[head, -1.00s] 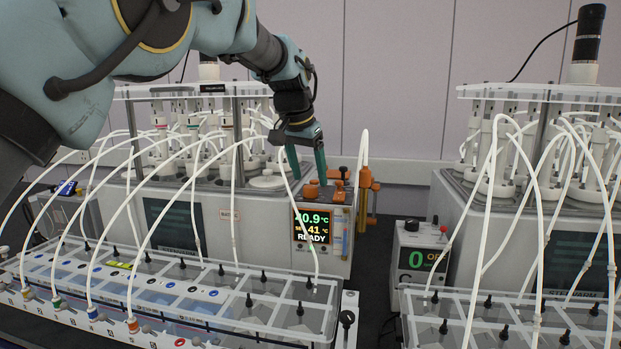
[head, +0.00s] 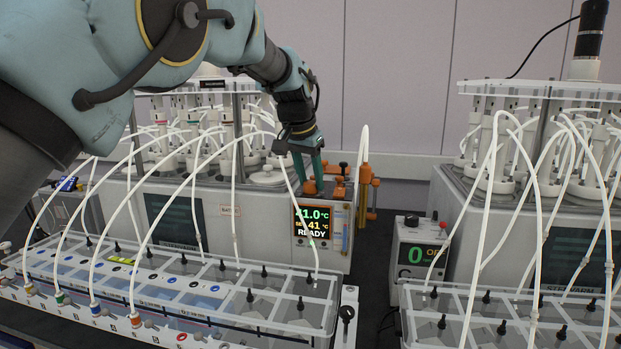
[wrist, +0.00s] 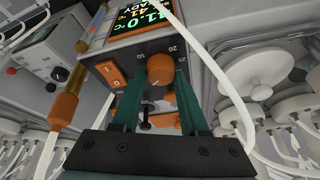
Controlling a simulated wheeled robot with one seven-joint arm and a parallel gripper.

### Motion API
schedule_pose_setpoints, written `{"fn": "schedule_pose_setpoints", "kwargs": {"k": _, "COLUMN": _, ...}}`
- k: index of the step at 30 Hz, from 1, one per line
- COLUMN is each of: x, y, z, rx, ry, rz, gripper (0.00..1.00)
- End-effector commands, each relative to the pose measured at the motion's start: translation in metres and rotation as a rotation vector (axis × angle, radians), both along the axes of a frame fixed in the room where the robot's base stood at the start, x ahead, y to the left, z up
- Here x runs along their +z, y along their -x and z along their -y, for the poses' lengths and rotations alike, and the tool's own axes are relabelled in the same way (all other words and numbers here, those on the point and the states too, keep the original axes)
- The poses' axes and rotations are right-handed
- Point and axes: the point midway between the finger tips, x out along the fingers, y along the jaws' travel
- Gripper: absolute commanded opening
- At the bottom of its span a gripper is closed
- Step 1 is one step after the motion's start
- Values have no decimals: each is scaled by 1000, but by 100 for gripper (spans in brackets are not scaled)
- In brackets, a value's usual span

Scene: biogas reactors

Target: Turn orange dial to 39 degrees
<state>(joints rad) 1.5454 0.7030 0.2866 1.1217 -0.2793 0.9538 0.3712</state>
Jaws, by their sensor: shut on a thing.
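The orange dial (head: 311,187) is a round knob on top of the white heater unit, behind its display. In the wrist view the dial (wrist: 160,68) sits between my two green fingers, near printed numbers such as 50, 20 and 25. My gripper (head: 309,176) points down from above and is shut on the dial. The display (head: 313,222) reads 41.0 °C above, with a set value of 41 and READY below. The fingers partly hide the dial in the head view.
An orange rocker switch (wrist: 112,74) is beside the dial. Orange-capped fittings (head: 366,183) stand at the unit's right edge. A white tube (wrist: 225,75) passes close to the right finger. A second unit with a display showing 0 (head: 417,256) stands to the right.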

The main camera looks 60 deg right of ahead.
Motion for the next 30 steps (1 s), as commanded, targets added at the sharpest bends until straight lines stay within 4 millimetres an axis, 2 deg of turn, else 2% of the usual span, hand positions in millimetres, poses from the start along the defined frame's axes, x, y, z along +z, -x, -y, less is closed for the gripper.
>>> {"fn": "schedule_pose_setpoints", "kwargs": {"k": 1, "x": 0, "y": 0, "z": 0, "rx": 0, "ry": 0, "rz": 0, "gripper": 19}}
{"fn": "schedule_pose_setpoints", "kwargs": {"k": 6, "x": 0, "y": 0, "z": 0, "rx": 0, "ry": 0, "rz": 0, "gripper": 0}}
{"fn": "schedule_pose_setpoints", "kwargs": {"k": 14, "x": 1, "y": 0, "z": 0, "rx": 22, "ry": -1, "rz": 2, "gripper": 0}}
{"fn": "schedule_pose_setpoints", "kwargs": {"k": 24, "x": 2, "y": 1, "z": 1, "rx": 265, "ry": -1, "rz": 2, "gripper": 0}}
{"fn": "schedule_pose_setpoints", "kwargs": {"k": 30, "x": 1, "y": 1, "z": 1, "rx": 328, "ry": 2, "rz": 1, "gripper": 0}}
